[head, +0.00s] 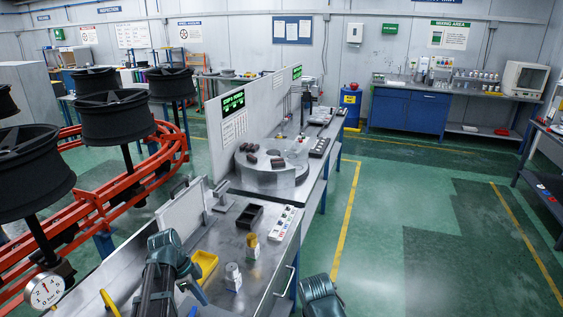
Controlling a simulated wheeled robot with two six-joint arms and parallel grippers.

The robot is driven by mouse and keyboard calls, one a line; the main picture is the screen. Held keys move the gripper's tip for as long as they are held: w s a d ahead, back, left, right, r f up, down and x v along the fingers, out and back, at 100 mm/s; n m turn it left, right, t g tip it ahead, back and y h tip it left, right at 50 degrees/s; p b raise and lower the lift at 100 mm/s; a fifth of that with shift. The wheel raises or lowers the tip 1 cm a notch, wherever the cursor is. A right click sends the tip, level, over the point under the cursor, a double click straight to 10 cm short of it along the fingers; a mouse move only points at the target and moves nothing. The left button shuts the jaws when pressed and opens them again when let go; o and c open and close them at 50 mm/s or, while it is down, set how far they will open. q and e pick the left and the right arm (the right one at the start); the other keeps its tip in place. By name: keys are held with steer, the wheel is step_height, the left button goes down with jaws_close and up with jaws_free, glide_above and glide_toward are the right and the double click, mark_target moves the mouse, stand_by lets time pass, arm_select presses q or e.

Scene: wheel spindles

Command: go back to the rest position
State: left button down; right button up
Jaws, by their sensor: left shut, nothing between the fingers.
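My left arm comes up from the bottom edge over the near workbench, with teal joints and a dark link. My left gripper (196,291) is low in the view, partly hidden by the arm, and is shut with nothing held. It is beside a yellow tray (207,264) and left of a small white-labelled container (233,278). Of my right arm only a teal joint shows at the bottom edge, right of the bench; my right gripper is out of view.
Black wheels (117,117) stand on spindles along an orange rail (140,175) at the left. A round grey turntable (270,172) with dark parts is further back. A black bin (249,216) and a white switch box (282,222) are on the bench. The green floor right is clear.

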arm_select(q)
steer(key=s+d+n+y, duration=0.1)
steer(key=s+d+n, duration=0.2)
steer(key=d, duration=0.4)
steer(key=s+d+f+n+y, duration=0.1)
steer(key=s+d+n+y, duration=0.1)
steer(key=s+d, duration=0.3)
steer(key=s+d+n+y, duration=0.1)
steer(key=s+d+n, duration=0.3)
steer(key=d, duration=0.5)
steer(key=shift+d+f+n+g+y+b, duration=0.35)
steer(key=shift+f+n+b, duration=0.1)
steer(key=shift+n, duration=0.15)
steer(key=c, duration=0.8)
jaws_free()
steer(key=shift+s, duration=0.1)
steer(key=shift+c, duration=0.2)
steer(key=shift+o, duration=0.4)
steer(key=w+a+r+n+p, duration=0.2)
steer(key=w+a+r+p, duration=0.2)
steer(key=w+a, duration=0.4)
steer(key=a, duration=0.4)
steer(key=shift+w, duration=0.15)
steer(key=w+a+r+n+h+p, duration=0.1)
steer(key=w+a+r+n+p, duration=0.15)
steer(key=a, duration=1.25)
steer(key=shift+m, duration=0.35)
steer(key=f+b, duration=1.3)
steer(key=shift+w+f, duration=0.2)
steer(key=shift+w, duration=0.05)
